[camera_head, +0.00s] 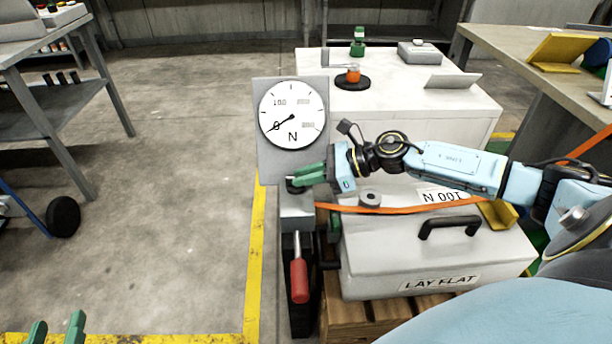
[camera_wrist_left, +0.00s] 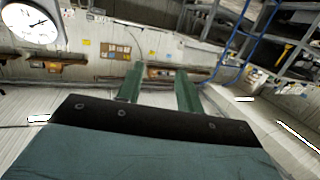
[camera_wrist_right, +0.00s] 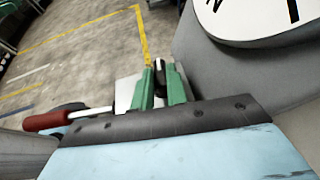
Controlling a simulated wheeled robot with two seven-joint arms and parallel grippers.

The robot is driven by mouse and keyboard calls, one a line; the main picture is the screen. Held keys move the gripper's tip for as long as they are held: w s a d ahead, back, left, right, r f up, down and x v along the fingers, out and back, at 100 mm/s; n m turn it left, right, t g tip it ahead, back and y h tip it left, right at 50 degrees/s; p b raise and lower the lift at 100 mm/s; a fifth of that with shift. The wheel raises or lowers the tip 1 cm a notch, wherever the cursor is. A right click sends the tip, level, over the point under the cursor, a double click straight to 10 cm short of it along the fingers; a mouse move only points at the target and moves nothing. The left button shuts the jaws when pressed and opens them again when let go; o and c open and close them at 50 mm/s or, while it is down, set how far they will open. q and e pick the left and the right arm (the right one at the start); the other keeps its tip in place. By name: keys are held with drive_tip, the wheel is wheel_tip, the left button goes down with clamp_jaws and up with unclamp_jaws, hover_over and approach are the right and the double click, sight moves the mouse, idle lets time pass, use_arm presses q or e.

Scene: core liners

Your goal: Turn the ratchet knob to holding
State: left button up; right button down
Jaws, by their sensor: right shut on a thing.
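The ratchet post (camera_head: 297,207) stands below a round dial gauge (camera_head: 291,114) on a grey plate. A small dark knob (camera_wrist_right: 158,68) sits at its top, and most of it is hidden by my fingers. My right gripper (camera_head: 306,176) reaches it from the right, its green fingers shut on the knob; it also shows in the right wrist view (camera_wrist_right: 161,84). A lever with a red handle (camera_head: 299,281) hangs below the post. My left gripper (camera_head: 56,331) is open and empty at the bottom left, apart from everything; its fingers (camera_wrist_left: 159,88) stand apart.
An orange strap (camera_head: 420,209) runs from the post to the right, over a grey case (camera_head: 435,258) marked "LAY FLAT" with a black handle. A white cabinet (camera_head: 398,103) stands behind. A workbench (camera_head: 540,60) is at right.

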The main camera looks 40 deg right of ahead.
drive_tip(key=shift+r, duration=0.15)
drive_tip(key=c, duration=1.4)
unclamp_jaws()
use_arm(q)
drive_tip(key=shift+f, duration=0.1)
